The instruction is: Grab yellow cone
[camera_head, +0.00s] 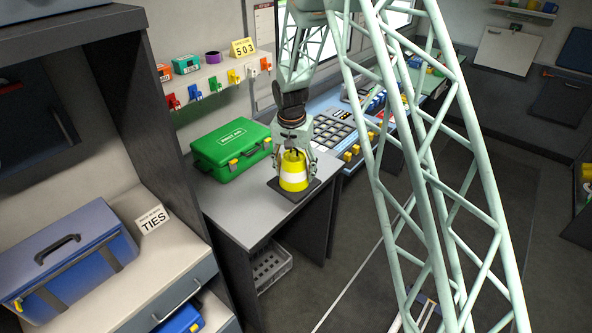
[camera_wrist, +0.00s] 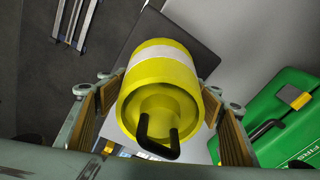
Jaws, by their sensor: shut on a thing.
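The yellow cone (camera_head: 294,172) has a white band and stands at the right end of the grey desk, over a dark square base (camera_head: 291,193). My gripper (camera_head: 295,158) is above it, with its fingers around the cone's upper part. In the wrist view the cone (camera_wrist: 160,85) lies between the two padded fingers of my gripper (camera_wrist: 163,118), its top toward the camera. A black loop handle (camera_wrist: 157,137) shows at the cone's top. My gripper is shut on the cone. Whether the base touches the desk is hard to tell.
A green first aid case (camera_head: 232,143) is on the desk (camera_head: 235,209) left of the cone. A button console (camera_head: 335,130) stands behind and to the right. A shelf with colored locks (camera_head: 215,75) is above. A blue toolbox (camera_head: 70,258) is at lower left.

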